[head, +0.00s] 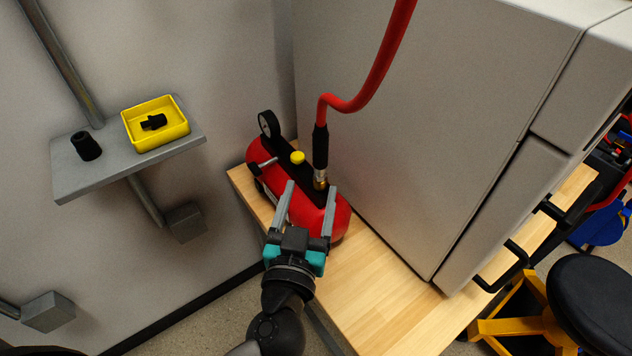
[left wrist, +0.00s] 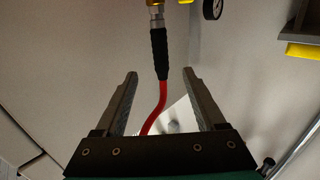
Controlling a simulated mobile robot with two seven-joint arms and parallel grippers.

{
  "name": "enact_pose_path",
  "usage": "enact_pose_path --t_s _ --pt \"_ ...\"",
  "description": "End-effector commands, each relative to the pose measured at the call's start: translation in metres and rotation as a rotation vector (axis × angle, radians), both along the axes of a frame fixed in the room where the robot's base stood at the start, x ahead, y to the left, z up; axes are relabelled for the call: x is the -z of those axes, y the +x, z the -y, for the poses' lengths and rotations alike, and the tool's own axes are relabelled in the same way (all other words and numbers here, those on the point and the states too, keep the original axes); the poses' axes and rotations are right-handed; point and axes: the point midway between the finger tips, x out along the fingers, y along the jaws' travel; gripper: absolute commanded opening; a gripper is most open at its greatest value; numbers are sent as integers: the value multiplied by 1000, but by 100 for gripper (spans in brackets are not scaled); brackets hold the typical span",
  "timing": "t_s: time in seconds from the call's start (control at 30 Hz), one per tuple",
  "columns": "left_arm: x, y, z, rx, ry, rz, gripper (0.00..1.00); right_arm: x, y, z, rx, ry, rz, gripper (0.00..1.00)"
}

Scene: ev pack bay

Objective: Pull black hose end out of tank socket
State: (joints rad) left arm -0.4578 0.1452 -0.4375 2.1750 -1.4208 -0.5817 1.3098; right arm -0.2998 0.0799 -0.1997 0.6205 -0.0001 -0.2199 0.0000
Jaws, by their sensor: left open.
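The black hose end (head: 320,147) sits upright at the lower end of a red hose (head: 378,70). Its lower end meets the brass tank socket (head: 320,180) on top of the red tank (head: 300,211). My left gripper (head: 309,190) is open, its two grey fingers reaching toward the socket from the front. In the left wrist view, the black hose end (left wrist: 160,52) lies beyond and between the open fingertips (left wrist: 162,78), apart from both, with the metal socket (left wrist: 156,14) at the top edge. My right gripper is not in view.
The tank has a gauge (head: 268,124) and a yellow cap (head: 297,157). It stands on a wooden bench (head: 375,295) beside a large grey cabinet (head: 440,130). At left, a grey shelf (head: 75,178) holds a yellow tray (head: 158,137) and a black cylinder (head: 86,146).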

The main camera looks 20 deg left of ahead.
Motion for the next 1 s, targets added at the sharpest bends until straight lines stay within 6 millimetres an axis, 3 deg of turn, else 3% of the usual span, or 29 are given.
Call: enact_pose_path --t_s 0.27,1.0 --pt "-8 19 -3 -2 -4 17 72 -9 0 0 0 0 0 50" --pt "-7 131 -17 -3 -2 12 72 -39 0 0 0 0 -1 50"
